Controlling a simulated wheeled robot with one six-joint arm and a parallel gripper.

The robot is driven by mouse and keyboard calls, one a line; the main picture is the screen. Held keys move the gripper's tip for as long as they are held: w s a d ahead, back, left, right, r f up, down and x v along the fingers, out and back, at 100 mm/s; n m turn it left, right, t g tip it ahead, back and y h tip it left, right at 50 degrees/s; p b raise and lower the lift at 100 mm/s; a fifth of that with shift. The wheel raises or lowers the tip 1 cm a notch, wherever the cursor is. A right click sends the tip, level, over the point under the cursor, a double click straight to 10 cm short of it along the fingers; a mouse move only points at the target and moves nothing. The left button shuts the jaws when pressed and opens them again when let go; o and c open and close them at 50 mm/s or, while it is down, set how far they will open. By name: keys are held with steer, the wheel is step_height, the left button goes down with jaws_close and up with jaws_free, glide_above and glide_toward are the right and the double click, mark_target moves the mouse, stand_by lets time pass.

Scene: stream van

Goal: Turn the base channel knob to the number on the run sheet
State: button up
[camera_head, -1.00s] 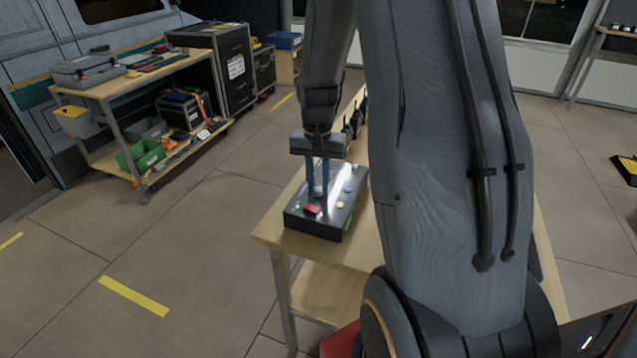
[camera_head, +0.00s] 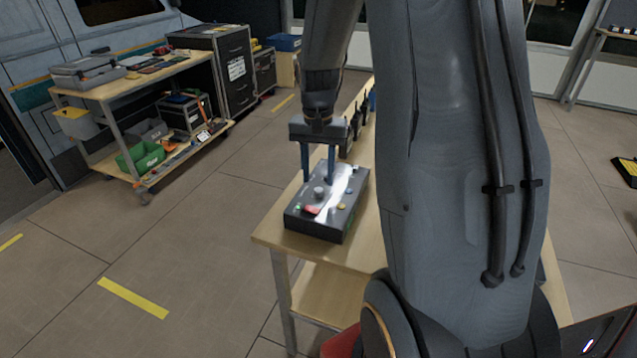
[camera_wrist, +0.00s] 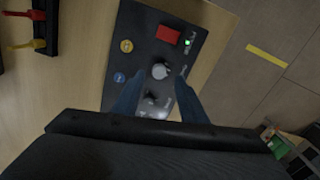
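The base box (camera_head: 325,224) is a black unit on the wooden table (camera_head: 262,240). Its top carries a round grey knob (camera_head: 319,192), a red button (camera_head: 311,209), and yellow and blue buttons. In the wrist view the knob (camera_wrist: 161,70) sits just beyond my fingertips, with a pointer line on it; its number is too small to read. My gripper (camera_head: 319,180) is open above the box, its two blue fingers spread wide, apart from the knob and holding nothing. In the wrist view my gripper (camera_wrist: 160,88) shows the fingers either side of the panel. No run sheet is legible.
Several black handheld units stand in a row (camera_head: 357,120) behind the box. A tool cart (camera_head: 150,85) with a green bin (camera_head: 140,155) stands at the left, beside black cases (camera_head: 228,65). The floor between cart and table is clear.

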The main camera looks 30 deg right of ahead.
mark_target(318, 189)
steer(key=shift+r+b, duration=0.3)
steer(key=shift+r, duration=1.8)
steer(key=s+a+f+n, duration=0.3)
steer(key=s+a+n, duration=0.5)
steer(key=s+a, duration=0.6)
steer(key=shift+s+a+t, duration=0.4)
steer(key=shift+a, duration=0.15)
steer(key=shift+f, duration=0.1)
steer(key=shift+c, duration=0.3)
